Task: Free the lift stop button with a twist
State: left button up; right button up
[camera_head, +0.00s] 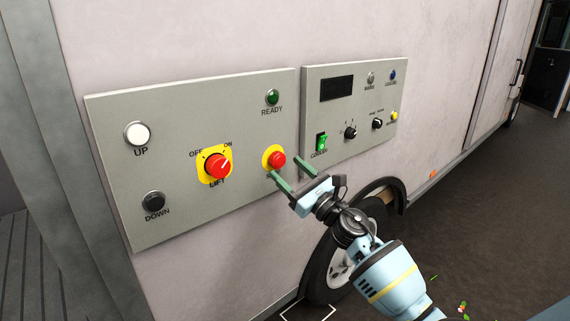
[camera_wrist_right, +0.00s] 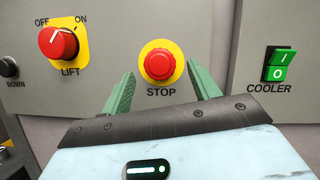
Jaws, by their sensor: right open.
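The lift stop button (camera_head: 278,159) is a red mushroom head on a yellow round plate, on the grey lift panel (camera_head: 180,116). In the right wrist view the stop button (camera_wrist_right: 159,64) sits above the word STOP. My right gripper (camera_head: 288,168) is open, with green fingers pointing at the panel. In the wrist view its fingers (camera_wrist_right: 163,88) are to the left and right of the button, a little below its middle. I cannot tell whether the fingertips touch the panel. No finger is closed on the button. My left gripper is out of view.
A red LIFT switch (camera_head: 218,165) on a yellow plate, a white UP button (camera_head: 137,133), a black DOWN button (camera_head: 153,201) and a green READY light (camera_head: 272,97) share the panel. A second panel (camera_head: 355,130) with a green COOLER switch (camera_head: 321,142) adjoins it at right. A wheel (camera_head: 335,265) is below.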

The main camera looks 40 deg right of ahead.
jog(key=shift+x, duration=1.3)
jog(key=shift+f, duration=0.1)
jog(key=shift+c, duration=0.3)
jog(key=c, duration=0.9)
